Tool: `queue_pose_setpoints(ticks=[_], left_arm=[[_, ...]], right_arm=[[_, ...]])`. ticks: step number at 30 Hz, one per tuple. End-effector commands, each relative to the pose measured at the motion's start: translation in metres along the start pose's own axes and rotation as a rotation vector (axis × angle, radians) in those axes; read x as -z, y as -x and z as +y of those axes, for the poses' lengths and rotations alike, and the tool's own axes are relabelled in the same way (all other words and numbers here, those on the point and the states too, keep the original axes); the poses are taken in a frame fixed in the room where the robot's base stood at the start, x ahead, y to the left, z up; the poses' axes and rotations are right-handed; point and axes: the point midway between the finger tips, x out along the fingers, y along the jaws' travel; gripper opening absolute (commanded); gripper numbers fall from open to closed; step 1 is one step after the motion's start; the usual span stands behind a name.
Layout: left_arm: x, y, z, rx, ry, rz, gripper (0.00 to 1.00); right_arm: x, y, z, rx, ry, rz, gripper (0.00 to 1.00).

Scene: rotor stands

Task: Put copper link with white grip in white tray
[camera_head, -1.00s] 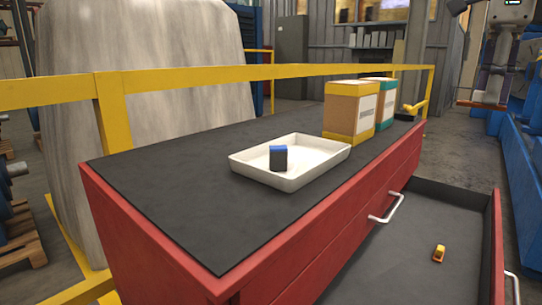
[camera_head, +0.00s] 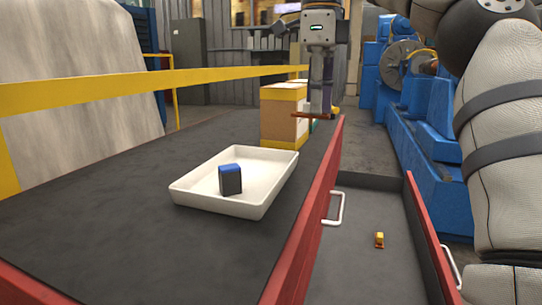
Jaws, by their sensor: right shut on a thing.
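The copper link (camera_head: 303,116) is a thin reddish-brown bar hanging level below my right gripper (camera_head: 320,88). The gripper points down and is shut on the link's pale grip, which shows only in part between the fingers. The link appears in front of the boxes, up and to the right of the white tray (camera_head: 262,208). The white tray is shallow and rests on the dark bench top. A black block with a blue top (camera_head: 230,179) stands inside it. My left gripper is not in view.
A brown and yellow box (camera_head: 280,115) stands behind the tray, partly hiding another with green edges. An open drawer (camera_head: 365,205) at the right holds a small yellow-orange piece (camera_head: 379,240). A yellow rail (camera_head: 130,84) runs behind the bench. The bench top left of the tray is clear.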

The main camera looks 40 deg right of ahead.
Motion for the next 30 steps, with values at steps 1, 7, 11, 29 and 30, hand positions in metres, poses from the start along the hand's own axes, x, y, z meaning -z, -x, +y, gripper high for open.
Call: queue_pose_setpoints(ticks=[1, 7, 11, 29, 30], left_arm=[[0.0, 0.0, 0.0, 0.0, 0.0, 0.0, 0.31], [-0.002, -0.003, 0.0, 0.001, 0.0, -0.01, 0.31], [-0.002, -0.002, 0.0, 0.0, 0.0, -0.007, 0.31], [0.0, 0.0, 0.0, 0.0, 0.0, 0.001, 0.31], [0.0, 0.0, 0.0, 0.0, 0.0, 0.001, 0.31]], right_arm=[[-0.009, -0.005, 0.004, -0.003, 0.004, 0.001, 0.0], [-0.041, -0.037, 0.021, -0.002, 0.003, 0.004, 0.0], [-0.054, -0.054, 0.029, -0.001, 0.002, 0.002, 0.0], [-0.068, -0.101, 0.036, 0.001, -0.001, -0.003, 0.0], [-0.068, -0.102, 0.036, 0.001, -0.001, -0.003, 0.0]])
